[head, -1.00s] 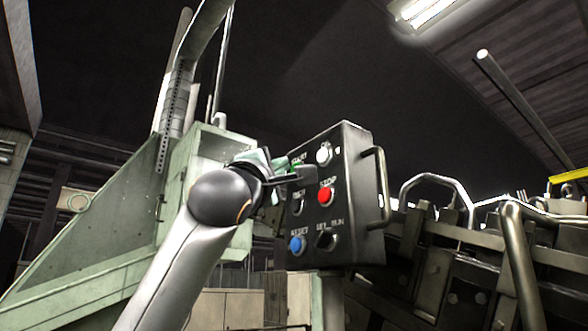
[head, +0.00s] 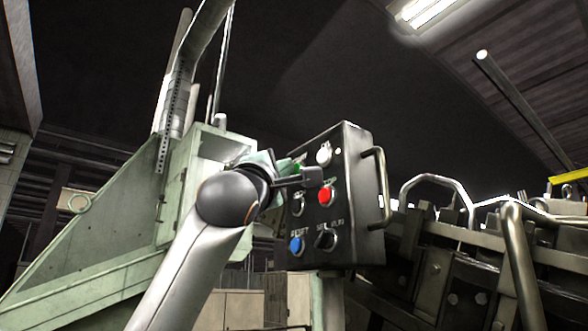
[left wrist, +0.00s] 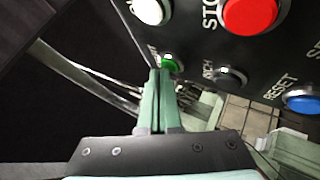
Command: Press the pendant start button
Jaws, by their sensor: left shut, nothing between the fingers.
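The dark pendant box (head: 350,200) stands upright with its button face toward me. The green start button (left wrist: 172,65) shows in the left wrist view, partly covered by my fingertips; in the head view my gripper hides it. My left gripper (head: 284,164) is at the upper left of the pendant face. In the left wrist view its green fingers (left wrist: 158,72) are shut and empty, with their tips overlapping the left part of the green button. I cannot tell whether they touch it. My right gripper is not in view.
Near the start button are a white button (head: 323,154), the red stop button (head: 326,196), the inch button (left wrist: 229,75), the blue reset button (head: 297,244) and a black selector (head: 325,241). A handle (head: 381,185) is on the pendant's right side. Machinery (head: 470,250) fills the right.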

